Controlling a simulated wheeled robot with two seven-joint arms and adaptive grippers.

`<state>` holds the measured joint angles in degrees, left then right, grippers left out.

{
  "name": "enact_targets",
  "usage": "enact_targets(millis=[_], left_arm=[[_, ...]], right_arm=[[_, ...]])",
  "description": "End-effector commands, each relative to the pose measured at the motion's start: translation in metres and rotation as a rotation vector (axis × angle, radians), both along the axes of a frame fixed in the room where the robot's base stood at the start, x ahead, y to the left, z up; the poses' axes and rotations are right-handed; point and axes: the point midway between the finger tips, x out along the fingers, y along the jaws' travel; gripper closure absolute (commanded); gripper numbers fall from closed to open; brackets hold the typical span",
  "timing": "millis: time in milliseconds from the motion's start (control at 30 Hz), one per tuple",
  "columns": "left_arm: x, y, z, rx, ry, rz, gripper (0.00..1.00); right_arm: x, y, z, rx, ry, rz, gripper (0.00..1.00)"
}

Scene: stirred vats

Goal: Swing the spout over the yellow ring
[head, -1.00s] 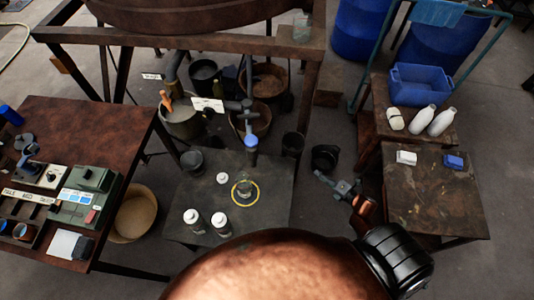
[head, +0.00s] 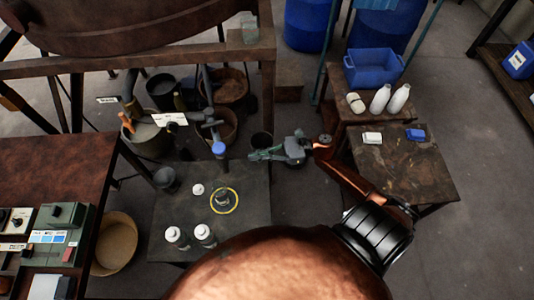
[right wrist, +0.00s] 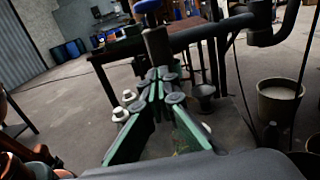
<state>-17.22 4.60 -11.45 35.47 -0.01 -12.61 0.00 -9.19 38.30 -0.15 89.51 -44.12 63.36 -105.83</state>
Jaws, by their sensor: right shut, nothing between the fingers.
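The spout is a grey pipe (head: 214,132) with a blue end (head: 219,148), at the far edge of the dark low table (head: 170,215). The yellow ring (head: 236,204) lies on that table with a clear glass vessel (head: 222,194) inside it. The blue end is beyond the ring, not over it. My right gripper (head: 256,155) is shut and empty, to the right of the blue end and apart from it in the head view. In the right wrist view the green fingers (right wrist: 158,76) meet in front of a grey upright pipe (right wrist: 158,46); contact is unclear. My left gripper is not in view.
White bottles (head: 204,235) stand on the low table near the ring. Buckets (head: 228,88) crowd under the vat frame (head: 150,61). A side table (head: 410,175) stands at right, with open floor before it.

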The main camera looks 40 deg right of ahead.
Motion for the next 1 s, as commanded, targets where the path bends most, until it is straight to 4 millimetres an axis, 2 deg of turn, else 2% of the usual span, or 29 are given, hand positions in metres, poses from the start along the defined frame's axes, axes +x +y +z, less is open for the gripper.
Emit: enact_targets(millis=[100, 300, 500, 867, 1000], left_arm=[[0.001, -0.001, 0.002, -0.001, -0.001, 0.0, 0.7], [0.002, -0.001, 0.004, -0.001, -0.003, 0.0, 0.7], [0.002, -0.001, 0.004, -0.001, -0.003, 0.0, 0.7], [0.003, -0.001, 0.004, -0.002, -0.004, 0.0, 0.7], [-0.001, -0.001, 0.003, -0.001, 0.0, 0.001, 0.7]], right_arm=[[0.013, 0.021, 0.001, 0.0, -0.002, 0.0, 1.0], [0.028, 0.046, 0.001, 0.001, -0.001, 0.0, 1.0], [0.034, 0.056, 0.0, 0.001, 0.001, -0.002, 1.0], [0.035, 0.058, -0.001, 0.001, 0.002, -0.002, 1.0], [0.042, 0.08, -0.001, 0.003, 0.001, -0.008, 1.0]])
